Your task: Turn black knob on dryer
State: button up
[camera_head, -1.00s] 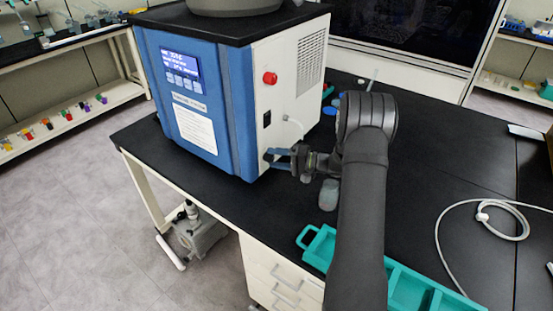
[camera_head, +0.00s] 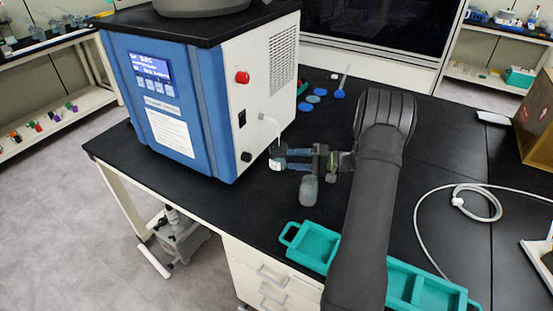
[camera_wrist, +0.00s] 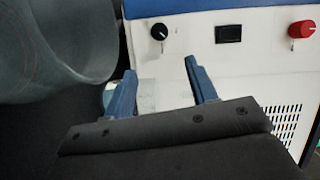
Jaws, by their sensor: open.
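The blue and white dryer (camera_head: 270,85) stands on the black bench. Its black knob (camera_head: 246,157) is low on the white side panel, near the blue front. The gripper is apart from the knob.
A red knob (camera_head: 242,77) and black switch (camera_head: 241,118) are above the black knob. A white tube (camera_head: 273,124) hangs from the panel by my fingers. A grey container (camera_head: 309,190) stands just below my gripper. A teal tray (camera_head: 320,245) lies in front.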

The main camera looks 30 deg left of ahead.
jog(key=shift+v, duration=1.75)
jog(key=n+t+h, duration=0.2)
jog(key=n+t, duration=0.1)
jog(key=n, duration=0.4)
send_near(251, 157)
jog(key=x, duration=0.9)
jog(key=shift+s+a, duration=0.15)
jog(key=shift+a, duration=0.1)
jog(key=c, duration=1)
